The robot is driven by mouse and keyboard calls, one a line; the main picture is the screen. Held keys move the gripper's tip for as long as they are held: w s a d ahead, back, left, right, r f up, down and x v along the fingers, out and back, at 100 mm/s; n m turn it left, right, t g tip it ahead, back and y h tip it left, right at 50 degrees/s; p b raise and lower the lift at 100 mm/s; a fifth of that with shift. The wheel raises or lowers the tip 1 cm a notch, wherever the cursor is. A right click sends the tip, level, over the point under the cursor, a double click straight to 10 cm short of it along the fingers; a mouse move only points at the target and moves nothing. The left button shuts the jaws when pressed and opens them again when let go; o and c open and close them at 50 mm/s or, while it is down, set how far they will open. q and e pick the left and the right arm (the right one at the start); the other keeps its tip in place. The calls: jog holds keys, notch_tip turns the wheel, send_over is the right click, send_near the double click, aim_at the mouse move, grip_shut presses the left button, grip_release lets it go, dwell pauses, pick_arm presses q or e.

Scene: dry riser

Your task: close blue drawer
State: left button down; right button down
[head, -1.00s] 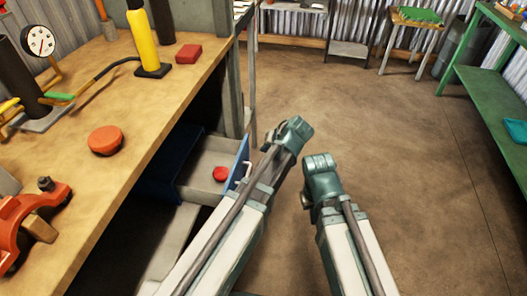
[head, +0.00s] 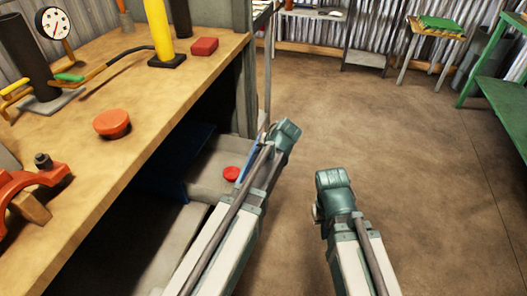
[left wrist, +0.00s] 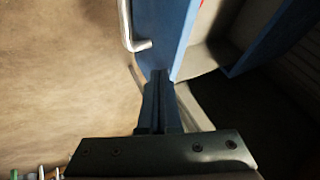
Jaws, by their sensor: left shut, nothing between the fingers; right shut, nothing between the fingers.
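The blue drawer (head: 214,165) stands open under the workbench, with a round red object (head: 231,174) inside. Its blue front is mostly hidden behind my left arm in the head view. In the left wrist view the blue front (left wrist: 165,35) and its metal handle (left wrist: 128,25) are close ahead. My left gripper (left wrist: 158,73) is shut and empty, its tips at the lower edge of the front beside the handle; I cannot tell if they touch. My right gripper (head: 317,212) is shut and empty over open floor, right of the drawer.
The wooden workbench (head: 75,148) overhangs the drawer and carries a red disc (head: 112,124), a red block (head: 204,46) and a gauge (head: 54,23). A bench leg (head: 243,80) stands behind the drawer. The floor (head: 400,160) to the right is clear.

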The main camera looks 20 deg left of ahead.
pick_arm(q)
jog(key=shift+a, duration=0.1)
jog(key=a, duration=1.8)
jog(key=shift+w+a, duration=0.25)
jog(key=shift+w, duration=0.05)
jog(key=shift+a, duration=0.1)
pick_arm(e)
jog(key=shift+d, duration=0.1)
